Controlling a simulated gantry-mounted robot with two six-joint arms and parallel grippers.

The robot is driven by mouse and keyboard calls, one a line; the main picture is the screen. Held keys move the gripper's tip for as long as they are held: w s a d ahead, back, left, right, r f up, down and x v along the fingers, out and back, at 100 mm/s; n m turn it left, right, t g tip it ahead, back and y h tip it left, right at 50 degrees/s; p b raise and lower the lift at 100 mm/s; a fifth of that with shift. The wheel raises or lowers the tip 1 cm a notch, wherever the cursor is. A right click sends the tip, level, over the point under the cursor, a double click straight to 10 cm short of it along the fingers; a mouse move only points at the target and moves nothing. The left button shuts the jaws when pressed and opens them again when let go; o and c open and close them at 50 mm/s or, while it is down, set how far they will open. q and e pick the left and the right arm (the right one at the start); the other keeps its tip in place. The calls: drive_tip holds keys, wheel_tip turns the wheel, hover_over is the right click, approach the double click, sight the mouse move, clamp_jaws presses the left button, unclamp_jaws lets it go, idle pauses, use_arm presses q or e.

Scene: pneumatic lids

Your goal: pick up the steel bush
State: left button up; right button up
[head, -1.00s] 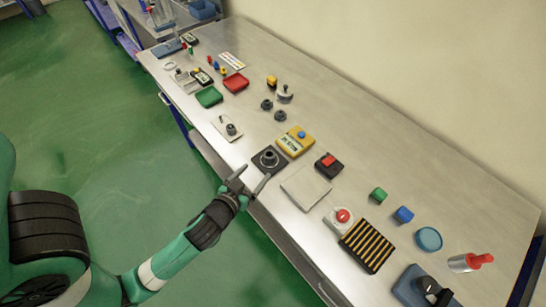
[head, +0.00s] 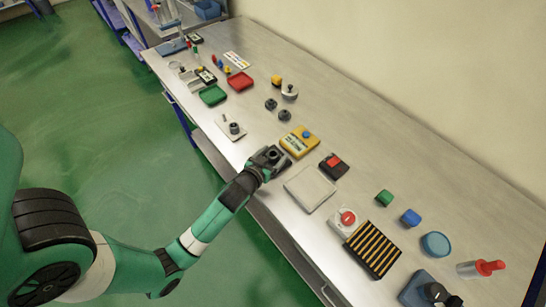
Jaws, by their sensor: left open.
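My left gripper (head: 268,163) is open and reaches in from the front edge of the bench, over a dark square plate (head: 284,162). A dark grey, ring-topped round part (head: 270,153) stands on this plate at the jaws and may be the steel bush. The gripper hides much of the part and plate, and I cannot tell whether the jaws touch it. Other round dark parts lie farther back: one (head: 271,104) and another (head: 284,114). A similar part (head: 234,128) stands on a pale plate to the left. My right gripper is not in view.
A yellow box with a blue button (head: 299,141) stands just behind the dark plate. A flat grey pad (head: 310,189) and a black block with a red top (head: 333,165) are to the right. A striped black-and-yellow block (head: 372,247) lies farther right.

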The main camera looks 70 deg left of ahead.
use_arm(q)
clamp_jaws()
idle(0.4)
drive_tip(key=shift+r, duration=0.15)
drive_tip(key=shift+r, duration=0.25)
wheel_tip(320, 180, up, 2)
drive_tip(key=shift+r+p, duration=0.2)
drive_tip(key=shift+p, duration=0.6)
drive_tip(key=s+d+r+p, duration=0.3)
drive_tip(key=d+r+p, duration=0.7)
drive_tip(key=d+p, duration=0.3)
drive_tip(key=p, duration=0.2)
drive_tip(key=shift+s+d+p, duration=0.2)
drive_tip(key=shift+d+p, duration=0.15)
drive_tip(key=shift+a, duration=0.1)
